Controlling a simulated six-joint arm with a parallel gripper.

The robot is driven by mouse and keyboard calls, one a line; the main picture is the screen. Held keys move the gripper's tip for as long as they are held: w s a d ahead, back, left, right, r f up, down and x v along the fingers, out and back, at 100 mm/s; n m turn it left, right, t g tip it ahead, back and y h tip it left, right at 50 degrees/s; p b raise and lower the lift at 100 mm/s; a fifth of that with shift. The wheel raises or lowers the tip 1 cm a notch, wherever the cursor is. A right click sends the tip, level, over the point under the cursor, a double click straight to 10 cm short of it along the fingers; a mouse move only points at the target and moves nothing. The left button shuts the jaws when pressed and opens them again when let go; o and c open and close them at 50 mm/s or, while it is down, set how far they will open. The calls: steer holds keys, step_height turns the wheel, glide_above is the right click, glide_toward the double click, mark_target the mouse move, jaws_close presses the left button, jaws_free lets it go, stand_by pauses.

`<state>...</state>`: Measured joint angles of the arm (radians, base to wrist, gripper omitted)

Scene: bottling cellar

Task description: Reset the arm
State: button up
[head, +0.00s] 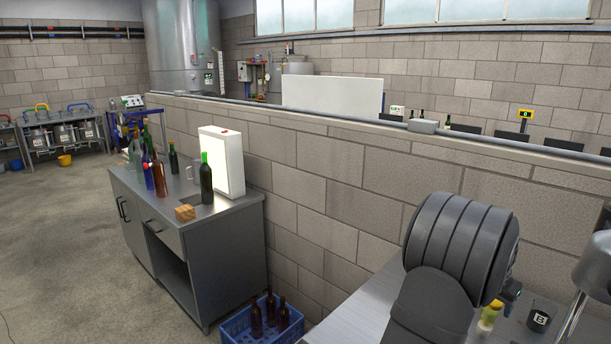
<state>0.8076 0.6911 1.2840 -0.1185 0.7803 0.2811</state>
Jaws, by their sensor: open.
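My arm (460,250) rises in the lower right of the head view, with large dark grey rounded links. It stands over a light worktop (355,312) beside the block wall. I cannot make out my gripper's fingers in this view. The arm's large links hide part of the worktop and whatever lies behind them.
A grey metal bench (235,222) against the wall holds several bottles, a white light panel (222,160) and a small wooden block (185,212). A blue crate (238,325) with brown bottles stands on the floor. A yellow-capped bottle (489,316) and black cup (539,319) stand right of my arm.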

steer(key=v, duration=0.9)
steer(key=x, duration=1.2)
steer(key=shift+f, duration=0.4)
step_height(320, 180, up, 11)
steer(key=w+a+n, duration=0.1)
steer(key=w+a, duration=0.2)
steer(key=a, duration=0.4)
steer(key=w+a+n+y, duration=0.1)
steer(key=w+a, duration=0.3)
steer(key=a, duration=0.3)
steer(key=w+a+n, duration=0.1)
steer(key=w+a, duration=0.2)
steer(key=a, duration=0.5)
steer(key=shift+t, duration=0.4)
steer(key=f, duration=1)
steer(key=shift+s+d+f, duration=0.1)
steer(key=shift+d+f, duration=0.25)
steer(key=shift+v, duration=2)
